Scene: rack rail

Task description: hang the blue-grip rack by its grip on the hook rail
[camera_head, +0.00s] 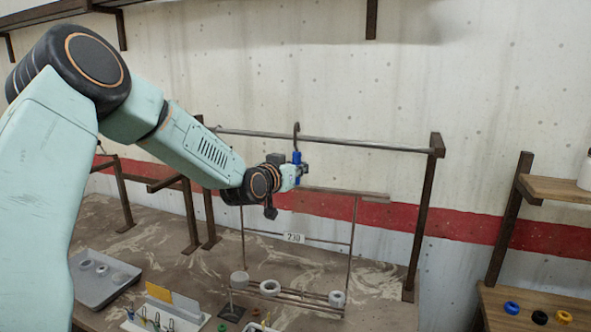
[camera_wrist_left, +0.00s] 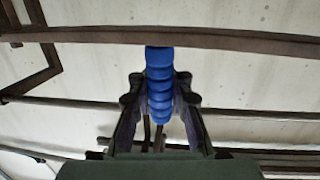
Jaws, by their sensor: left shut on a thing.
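The blue grip (camera_head: 297,157) of the rack is upright, with a dark curved hook above it at the height of the hook rail (camera_head: 365,144). I cannot tell whether the hook is over the rail or in front of it. My left gripper (camera_head: 300,172) is shut on the blue grip, just below the rail. The left wrist view also shows the ribbed grip (camera_wrist_left: 159,88) between the fingers. The rack's wooden crossbar (camera_head: 345,193), thin rods and lower bars carrying pale rings hang below. My right gripper is out of view.
Brown posts (camera_head: 424,220) hold the rail above a marbled bench. A grey tray (camera_head: 100,277) with rings is at left, and a white holder (camera_head: 160,316) with tools is in front. A wooden shelf unit (camera_head: 545,301) with coloured rings stands at right.

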